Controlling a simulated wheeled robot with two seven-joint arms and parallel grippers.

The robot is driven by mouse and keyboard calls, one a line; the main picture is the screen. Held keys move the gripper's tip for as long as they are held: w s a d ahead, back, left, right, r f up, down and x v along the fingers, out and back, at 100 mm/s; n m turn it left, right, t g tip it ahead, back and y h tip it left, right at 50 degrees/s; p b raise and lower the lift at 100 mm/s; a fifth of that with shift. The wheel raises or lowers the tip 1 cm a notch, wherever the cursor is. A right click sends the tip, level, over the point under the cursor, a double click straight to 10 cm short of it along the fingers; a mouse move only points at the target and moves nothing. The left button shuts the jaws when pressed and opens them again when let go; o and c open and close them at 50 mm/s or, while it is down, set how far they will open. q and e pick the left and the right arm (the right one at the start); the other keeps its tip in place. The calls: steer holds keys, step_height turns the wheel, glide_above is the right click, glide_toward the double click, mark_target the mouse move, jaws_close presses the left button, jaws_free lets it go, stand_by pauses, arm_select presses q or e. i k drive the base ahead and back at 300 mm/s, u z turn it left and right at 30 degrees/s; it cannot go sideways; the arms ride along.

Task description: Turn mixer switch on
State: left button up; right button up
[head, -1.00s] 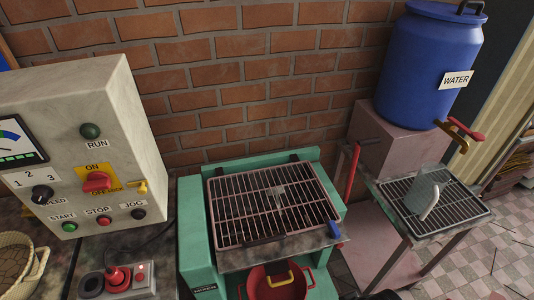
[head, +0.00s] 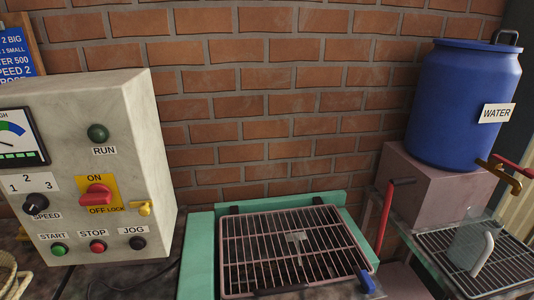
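A pale control box (head: 130,120) stands at the left in the head view. On its front a red rotary switch (head: 97,197) sits on a yellow plate marked ON at the top and OFF at the lower part. A small yellow lock piece (head: 145,208) sits beside the word LOCK. The green mixer body (head: 200,255) with a grille lid (head: 290,250) stands right of the box, and the lid lies down over it. Neither of my grippers shows.
The box also carries a speed knob (head: 36,204), a green RUN lamp (head: 98,133) and START, STOP and JOG buttons. A blue water barrel (head: 462,100) stands on a pinkish block (head: 425,190) at the right. A jug (head: 468,246) rests on a rack below its tap.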

mark_target(98, 194)
steer(key=u, duration=1.35)
